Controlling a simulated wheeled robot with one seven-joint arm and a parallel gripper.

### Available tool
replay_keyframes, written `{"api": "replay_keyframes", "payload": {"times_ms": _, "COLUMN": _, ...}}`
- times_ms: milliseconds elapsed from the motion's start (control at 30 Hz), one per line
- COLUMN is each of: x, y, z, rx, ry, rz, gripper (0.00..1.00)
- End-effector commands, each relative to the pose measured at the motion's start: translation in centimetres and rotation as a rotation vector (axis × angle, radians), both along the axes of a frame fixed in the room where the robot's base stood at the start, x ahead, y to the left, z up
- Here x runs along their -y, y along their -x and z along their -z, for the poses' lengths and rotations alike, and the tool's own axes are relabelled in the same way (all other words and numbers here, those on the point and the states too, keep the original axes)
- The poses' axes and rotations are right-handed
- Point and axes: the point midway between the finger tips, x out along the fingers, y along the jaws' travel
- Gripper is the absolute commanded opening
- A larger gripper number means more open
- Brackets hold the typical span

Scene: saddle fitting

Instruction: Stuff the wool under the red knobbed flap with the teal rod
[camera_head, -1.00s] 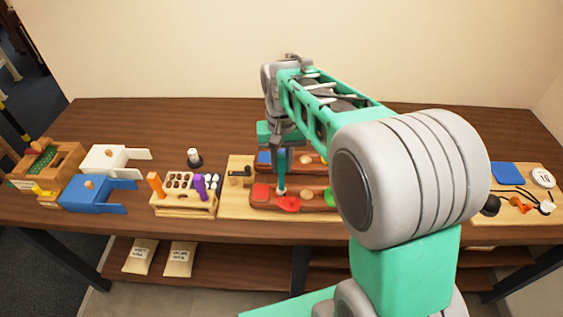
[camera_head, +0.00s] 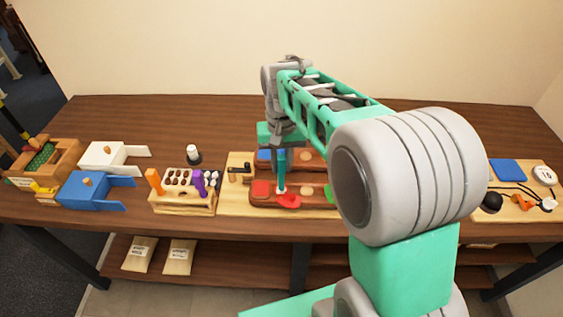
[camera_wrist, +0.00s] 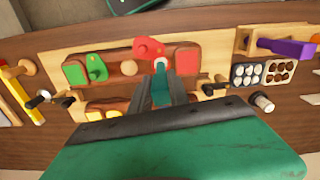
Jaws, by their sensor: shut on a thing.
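My gripper (camera_wrist: 160,100) is shut on the teal rod (camera_head: 281,168), which hangs upright over the front brown panel (camera_head: 318,201). The rod also shows between the fingers in the wrist view (camera_wrist: 160,87). At its lower end is a small white patch (camera_wrist: 160,65); I cannot tell whether it is wool or the rod's tip. The red knobbed flap (camera_head: 289,201) is beside the rod's lower end, swung out past the panel's front edge, and shows in the wrist view (camera_wrist: 148,48). A red block (camera_wrist: 187,58) lies next to it. Any wool under the flap is hidden.
A green flap (camera_wrist: 97,67) and a round wooden disc (camera_wrist: 128,67) share the front panel. A wooden rack (camera_head: 183,203) with orange and purple handles stands left. My arm hides the panel's right side.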

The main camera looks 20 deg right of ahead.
Motion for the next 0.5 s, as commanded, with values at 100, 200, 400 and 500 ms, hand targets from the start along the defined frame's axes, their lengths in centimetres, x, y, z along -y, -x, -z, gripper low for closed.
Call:
{"api": "replay_keyframes", "payload": {"times_ms": 100, "x": 0.0, "y": -0.01, "z": 0.31, "rx": 0.0, "ry": 0.0, "rz": 0.0, "gripper": 0.0}}
{"api": "replay_keyframes", "payload": {"times_ms": 200, "x": 0.0, "y": -0.01, "z": 0.51, "rx": 0.0, "ry": 0.0, "rz": 0.0, "gripper": 0.0}}
{"api": "replay_keyframes", "payload": {"times_ms": 400, "x": 0.0, "y": 0.0, "z": 0.91, "rx": 0.0, "ry": 0.0, "rz": 0.0, "gripper": 0.0}}
{"api": "replay_keyframes", "payload": {"times_ms": 500, "x": 0.0, "y": 0.0, "z": 1.11, "rx": 0.0, "ry": 0.0, "rz": 0.0, "gripper": 0.0}}
